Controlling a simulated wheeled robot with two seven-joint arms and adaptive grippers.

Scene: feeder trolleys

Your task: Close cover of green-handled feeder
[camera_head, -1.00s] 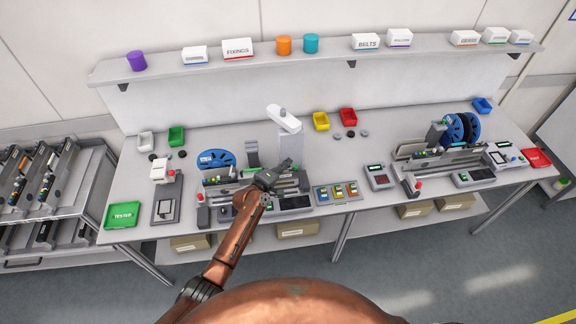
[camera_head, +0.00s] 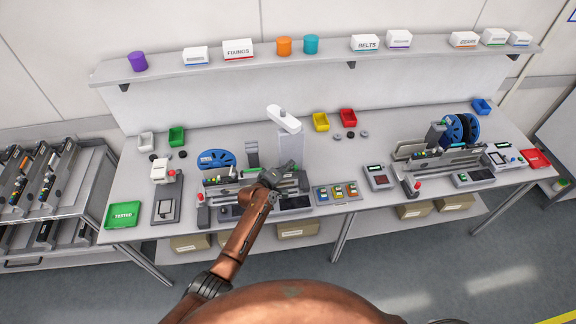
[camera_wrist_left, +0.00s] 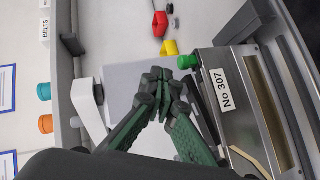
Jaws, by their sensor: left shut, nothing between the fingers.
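A grey feeder (camera_head: 222,184) lies on the fixture at the left part of the bench, partly behind my left arm. In the left wrist view a grey metal feeder body (camera_wrist_left: 222,92) carries a "No 307" label, with a green handle (camera_wrist_left: 187,61) at its far end. My left gripper (camera_head: 291,164) is at the right part of the fixture. In the left wrist view its dark green fingers (camera_wrist_left: 163,80) are shut and empty, left of the feeder body and just short of the green handle. I cannot tell the cover's position. My right gripper is not in view.
A white post-mounted device (camera_head: 284,120) stands just behind the gripper. A blue reel (camera_head: 215,159) is behind the feeder's left end. Yellow (camera_head: 321,122) and red (camera_head: 348,116) bins stand farther back. A second fixture (camera_head: 440,165) is at the right.

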